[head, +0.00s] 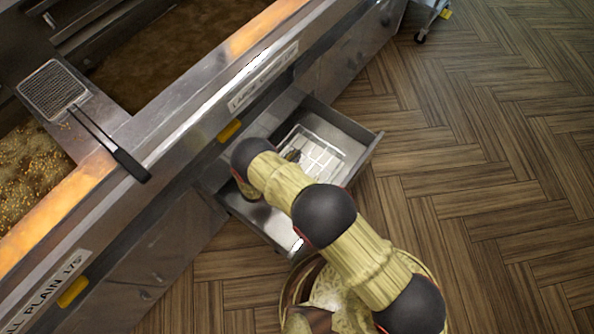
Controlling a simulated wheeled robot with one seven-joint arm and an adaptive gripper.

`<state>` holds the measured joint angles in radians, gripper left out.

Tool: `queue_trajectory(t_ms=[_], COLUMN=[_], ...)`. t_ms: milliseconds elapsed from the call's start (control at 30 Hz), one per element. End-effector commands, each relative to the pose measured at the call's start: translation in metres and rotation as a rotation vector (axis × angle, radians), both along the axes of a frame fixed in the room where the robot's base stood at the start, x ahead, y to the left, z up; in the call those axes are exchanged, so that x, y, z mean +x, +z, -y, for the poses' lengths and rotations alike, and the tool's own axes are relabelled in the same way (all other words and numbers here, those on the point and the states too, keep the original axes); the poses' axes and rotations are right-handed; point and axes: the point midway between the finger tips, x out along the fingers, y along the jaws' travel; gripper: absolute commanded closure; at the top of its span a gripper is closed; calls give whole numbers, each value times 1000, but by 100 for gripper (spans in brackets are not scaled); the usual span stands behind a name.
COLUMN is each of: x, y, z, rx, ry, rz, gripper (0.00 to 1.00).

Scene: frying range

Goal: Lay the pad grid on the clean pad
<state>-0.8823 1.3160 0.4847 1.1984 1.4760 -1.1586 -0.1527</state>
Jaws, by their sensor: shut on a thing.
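The pad grid (322,158) is a pale wire rectangle with crossbars, in the open drawer (366,158) below the fryer front. My arm reaches over the drawer from the lower right and hides the grid's near left part. A small dark part of my gripper (292,156) shows at the grid's left side, shut on the grid. The fingertips are mostly hidden behind my arm. A pale surface shows between the grid's bars; I cannot tell whether it is the clean pad or whether the grid touches it.
A fryer with oil vats (150,55) fills the upper left. A wire skimmer (55,92) lies across its divider, its black handle over the front edge. The drawer's walls surround the grid. Wooden floor (490,170) is open on the right; a wheeled cart (432,12) stands at the top.

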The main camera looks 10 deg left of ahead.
Motion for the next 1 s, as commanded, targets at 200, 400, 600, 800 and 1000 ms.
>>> queue_trajectory(t_ms=[200, 400, 600, 800, 1000], x=[0, 0, 0, 0, -2], y=[-38, -49, -76, -81, -83], z=[0, 0, 1, 1, 2], rx=[-1, -1, -1, 0, -2], ry=[0, 0, 0, 0, 0], rz=[1, 0, 0, -1, -6], gripper=[100, 100, 100, 100, 79])
